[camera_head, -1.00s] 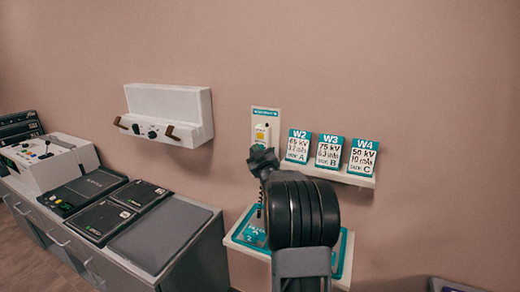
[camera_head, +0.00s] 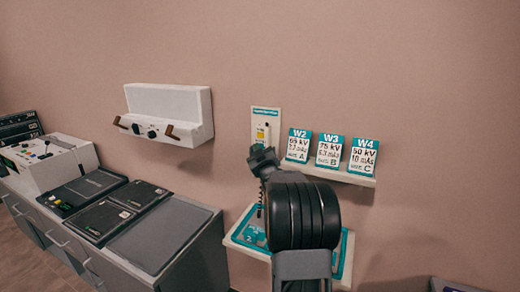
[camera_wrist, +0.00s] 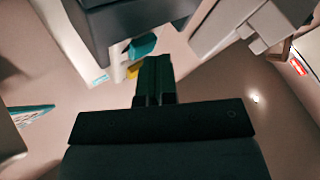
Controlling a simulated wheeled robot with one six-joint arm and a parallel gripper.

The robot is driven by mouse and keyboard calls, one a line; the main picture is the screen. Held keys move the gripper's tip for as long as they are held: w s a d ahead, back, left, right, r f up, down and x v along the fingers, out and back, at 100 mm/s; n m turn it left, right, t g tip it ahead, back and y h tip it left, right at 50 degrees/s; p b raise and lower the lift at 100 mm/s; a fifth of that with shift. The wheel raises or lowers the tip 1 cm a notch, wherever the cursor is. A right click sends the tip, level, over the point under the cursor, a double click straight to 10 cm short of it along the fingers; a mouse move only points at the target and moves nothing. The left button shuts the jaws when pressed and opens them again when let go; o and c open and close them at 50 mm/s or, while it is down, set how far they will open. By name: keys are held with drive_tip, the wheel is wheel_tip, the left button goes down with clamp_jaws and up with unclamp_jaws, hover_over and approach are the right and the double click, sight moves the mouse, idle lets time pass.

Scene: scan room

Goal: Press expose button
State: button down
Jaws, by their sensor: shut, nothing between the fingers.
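A pale wall plate (camera_head: 265,113) with a teal label strip holds a small white and yellow hand switch (camera_head: 261,133). I take this switch to be the one with the expose button; the button itself cannot be made out. My gripper (camera_head: 262,158) is shut and empty, in front of the wall just below the switch in the head view, covering its lower part. A dark cord hangs below the gripper. In the wrist view my shut fingers (camera_wrist: 154,80) point towards a small teal part (camera_wrist: 142,46) and a yellow patch (camera_wrist: 133,71). Contact cannot be told.
Cards W2 (camera_head: 298,146), W3 (camera_head: 329,151) and W4 (camera_head: 362,157) stand on a narrow shelf (camera_head: 340,177) right of the switch. A lower shelf (camera_head: 236,244) lies beneath my arm. A white wall unit (camera_head: 170,112) and a counter with a console (camera_head: 45,160) are at left.

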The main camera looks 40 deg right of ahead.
drive_tip(key=shift+s+a+b, duration=0.3)
drive_tip(key=shift+a+b, duration=0.2)
drive_tip(key=shift+a, duration=0.1)
drive_tip(key=shift+a+f, duration=0.1)
drive_tip(key=shift+s+a+b, duration=0.4)
drive_tip(key=shift+a+b, duration=0.2)
drive_tip(key=shift+a, duration=0.1)
drive_tip(key=shift+s+a+b, duration=0.4)
drive_tip(key=shift+a+b, duration=0.15)
drive_tip(key=shift+a, duration=0.15)
drive_tip(key=shift+s+a+b, duration=0.4)
drive_tip(key=shift+a+b, duration=0.2)
drive_tip(key=shift+a, duration=0.1)
